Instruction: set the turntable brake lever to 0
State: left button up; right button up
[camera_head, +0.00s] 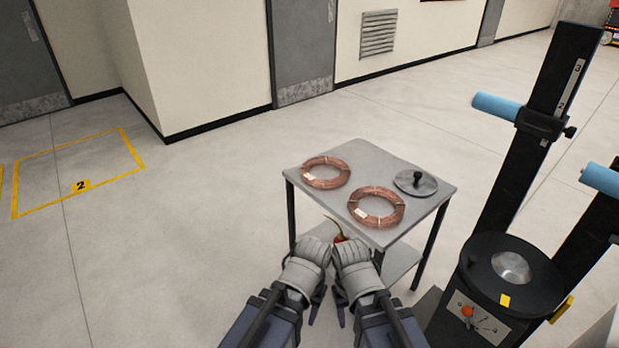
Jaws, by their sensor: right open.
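The turntable (545,282) is a round black disc with a silver dome, at the lower right. On its front is a light panel (488,325) with small marks that I cannot read. The brake lever seems to be the part with the orange-red knob (467,311) at this panel's upper left; its setting is too small to tell. My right gripper (345,300) is open, at the bottom middle, well left of the panel and apart from it. My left gripper (316,303) is close beside it; its jaws are not clear.
A grey table (375,162) stands just beyond my grippers, with two copper coils (326,172) (376,206) and a round grey plate with a black knob (415,182). Black posts with blue rollers (497,106) rise behind the turntable. The floor at left is clear.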

aim_at(467, 311)
jog(key=z, duration=1.3)
